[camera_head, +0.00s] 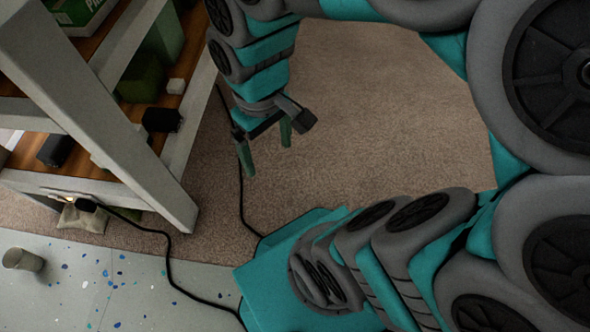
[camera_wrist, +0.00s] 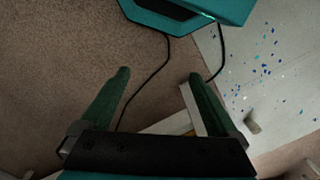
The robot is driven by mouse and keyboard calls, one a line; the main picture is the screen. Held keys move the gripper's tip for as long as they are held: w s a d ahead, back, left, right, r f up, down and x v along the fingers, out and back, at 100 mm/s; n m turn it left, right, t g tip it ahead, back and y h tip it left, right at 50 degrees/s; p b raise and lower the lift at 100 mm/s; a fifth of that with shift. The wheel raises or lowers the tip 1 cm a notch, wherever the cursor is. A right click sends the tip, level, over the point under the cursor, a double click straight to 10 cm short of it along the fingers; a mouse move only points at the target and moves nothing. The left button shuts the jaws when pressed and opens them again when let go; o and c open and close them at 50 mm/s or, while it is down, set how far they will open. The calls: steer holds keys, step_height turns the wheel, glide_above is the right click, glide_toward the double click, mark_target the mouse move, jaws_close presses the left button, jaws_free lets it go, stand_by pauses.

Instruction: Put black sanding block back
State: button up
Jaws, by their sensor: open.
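Two dark blocks lie on the wooden shelving at the left of the head view. One black block (camera_head: 162,120) is near the front edge of a shelf, and another black block (camera_head: 55,150) lies further left. I cannot tell which, if either, is the sanding block. My gripper (camera_head: 267,152) hangs open to the right of the shelving, above the carpet, apart from both blocks. In the wrist view its two green fingers (camera_wrist: 159,75) are spread with nothing between them.
The white-framed shelving (camera_head: 125,115) also holds green containers (camera_head: 140,76) and a small white block (camera_head: 176,86). A black cable (camera_head: 172,262) runs across the floor. A beige bag (camera_head: 82,218) and grey cup (camera_head: 22,260) are low left. Carpet (camera_head: 370,110) right of the gripper is clear.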

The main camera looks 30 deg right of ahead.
steer(key=s+d+m+g, duration=0.1)
steer(key=s+m, duration=0.1)
steer(key=s, duration=0.4)
steer(key=shift+s+d+m, duration=0.3)
steer(key=shift+s+m, duration=0.05)
steer(key=shift+m, duration=0.05)
step_height(320, 180, up, 10)
steer(key=p, duration=1)
steer(key=shift+r+p, duration=0.25)
steer(key=shift+p, duration=0.05)
